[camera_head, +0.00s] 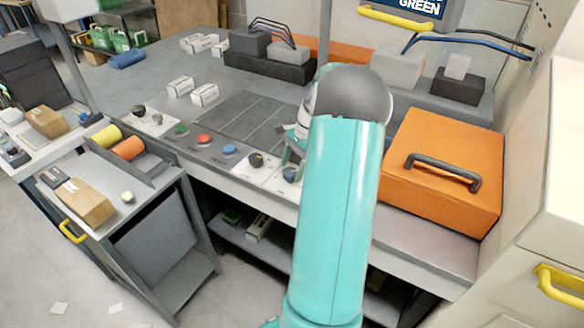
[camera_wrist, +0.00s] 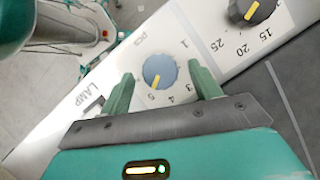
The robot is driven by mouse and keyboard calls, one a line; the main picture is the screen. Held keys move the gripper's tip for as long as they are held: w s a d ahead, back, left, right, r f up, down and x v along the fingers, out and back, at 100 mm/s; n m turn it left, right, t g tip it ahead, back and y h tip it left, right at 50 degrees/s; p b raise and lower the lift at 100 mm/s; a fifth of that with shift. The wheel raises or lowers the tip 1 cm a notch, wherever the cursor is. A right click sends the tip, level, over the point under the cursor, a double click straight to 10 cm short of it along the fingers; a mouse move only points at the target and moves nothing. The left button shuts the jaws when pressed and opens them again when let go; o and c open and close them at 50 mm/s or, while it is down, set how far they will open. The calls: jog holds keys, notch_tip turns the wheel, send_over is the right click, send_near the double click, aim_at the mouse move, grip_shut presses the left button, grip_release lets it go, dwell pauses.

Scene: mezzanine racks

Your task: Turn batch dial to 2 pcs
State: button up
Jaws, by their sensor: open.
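The batch dial (camera_wrist: 160,71) is a round blue-grey knob on a white plate marked "pcs", with 1, 3, 4 and 5 readable around it. Its yellow pointer points toward the 5. The place for the 2 seems hidden by the right finger. My gripper (camera_wrist: 158,68) is open, with one green finger on each side of the dial; I cannot tell whether they touch it. In the head view the dial (camera_head: 290,174) sits at the panel's front edge, just below my gripper (camera_head: 291,153), partly hidden by my arm.
A black dial (camera_wrist: 250,10) marked 15, 20, 25 is beside it. Blue (camera_head: 229,150), red (camera_head: 204,139) and green (camera_head: 181,129) buttons lie farther left. An orange case (camera_head: 445,150) stands right of my arm. A grey cart (camera_head: 150,195) stands at the left.

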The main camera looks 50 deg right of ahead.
jog(key=shift+a+f, duration=0.2)
jog(key=shift+f, duration=0.25)
jog(key=c, duration=1)
